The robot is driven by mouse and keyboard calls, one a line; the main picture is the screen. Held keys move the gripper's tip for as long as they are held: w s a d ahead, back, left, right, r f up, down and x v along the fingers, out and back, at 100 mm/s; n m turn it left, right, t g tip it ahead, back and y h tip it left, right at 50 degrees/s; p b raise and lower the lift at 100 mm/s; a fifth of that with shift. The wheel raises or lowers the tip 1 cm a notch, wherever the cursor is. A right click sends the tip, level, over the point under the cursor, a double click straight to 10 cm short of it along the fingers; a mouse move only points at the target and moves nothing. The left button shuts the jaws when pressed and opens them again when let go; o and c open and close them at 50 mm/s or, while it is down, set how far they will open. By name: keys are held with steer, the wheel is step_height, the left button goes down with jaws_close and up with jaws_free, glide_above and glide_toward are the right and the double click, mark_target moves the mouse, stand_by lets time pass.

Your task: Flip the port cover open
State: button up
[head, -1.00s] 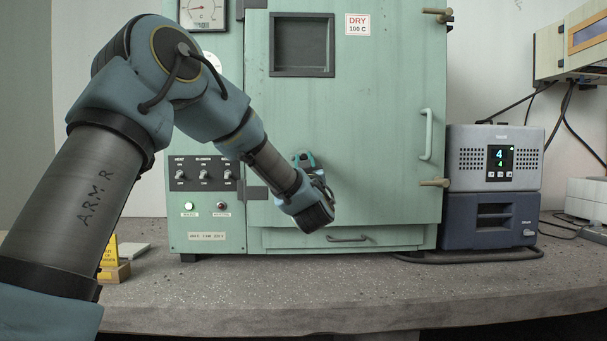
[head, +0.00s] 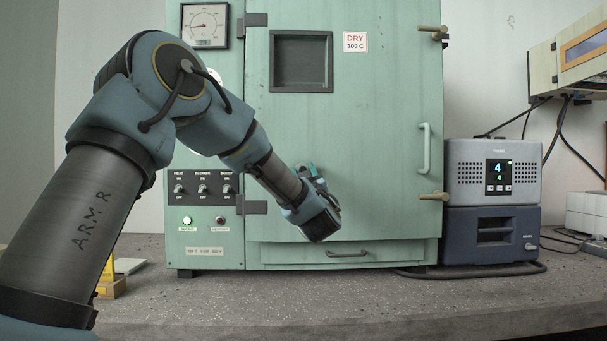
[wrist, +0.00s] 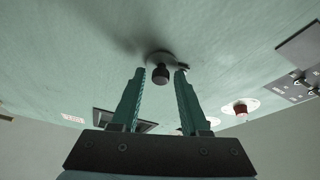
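The port cover (wrist: 160,56) shows in the wrist view as a small round piece against the green oven door (head: 385,150), with a dark knob (wrist: 161,75) standing out from it. Its swing position is hard to tell. In the head view my wrist and gripper hide it. My gripper (wrist: 159,70) is open, with its two teal fingers pointing at the door. The knob appears between the fingertips, with gaps on both sides; I see no contact. In the head view my gripper (head: 308,170) is mostly hidden, in front of the lower left of the door.
The door has a handle (head: 424,148) at its right and a window (head: 301,62) above. A switch panel (head: 203,188) is left of my gripper. A red button (wrist: 240,108) sticks out in the wrist view. Stacked instruments (head: 493,172) stand right of the oven.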

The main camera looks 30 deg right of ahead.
steer(key=shift+o, duration=0.8)
steer(key=b+v, duration=0.1)
steer(key=v, duration=0.9)
steer(key=shift+s+a, duration=0.2)
steer(key=shift+s, duration=0.15)
steer(key=shift+f, duration=0.2)
